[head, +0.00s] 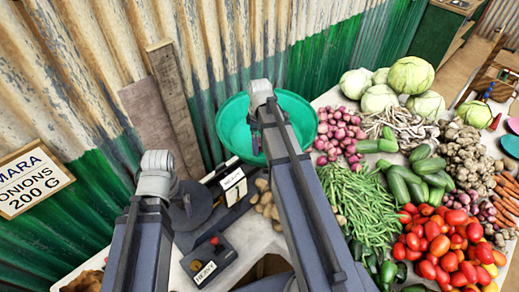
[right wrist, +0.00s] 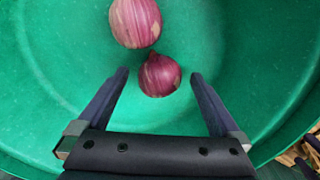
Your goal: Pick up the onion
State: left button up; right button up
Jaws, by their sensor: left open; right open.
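In the right wrist view, two red-purple onions lie in a green basin (right wrist: 60,70). The nearer onion (right wrist: 160,75) sits at the opening between the fingertips of my right gripper (right wrist: 159,76), with a gap on each side. The other onion (right wrist: 135,22) lies just beyond it, partly cut by the top edge. My right gripper is open and empty. In the head view, my right arm reaches over the green basin (head: 228,125) and hides the onions in it. My left gripper (head: 157,180) is by the scale; it is open, with its fingers mostly hidden.
A dark scale pan (head: 188,212) and a box with a red button (head: 208,262) are at the lower left. A pile of red onions (head: 338,132), green beans (head: 358,200) and tomatoes (head: 440,245) crowd the table on the right. A corrugated wall (head: 120,60) stands behind.

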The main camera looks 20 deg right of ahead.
pick_arm(q)
jog(key=shift+f, duration=0.25)
pick_arm(e)
jog(key=shift+f, duration=0.25)
jog(key=shift+c, duration=0.4)
jog(key=c, duration=1.4)
pick_arm(q)
jog(key=shift+r, duration=0.1)
notch_tip(320, 180, up, 10)
jog(key=p, duration=1)
pick_arm(e)
notch_tip(320, 180, up, 10)
jog(key=shift+r, duration=0.1)
pick_arm(q)
jog(key=shift+r+p, duration=2.45)
jog(key=shift+p, duration=0.15)
pick_arm(e)
jog(key=shift+r, duration=2.45)
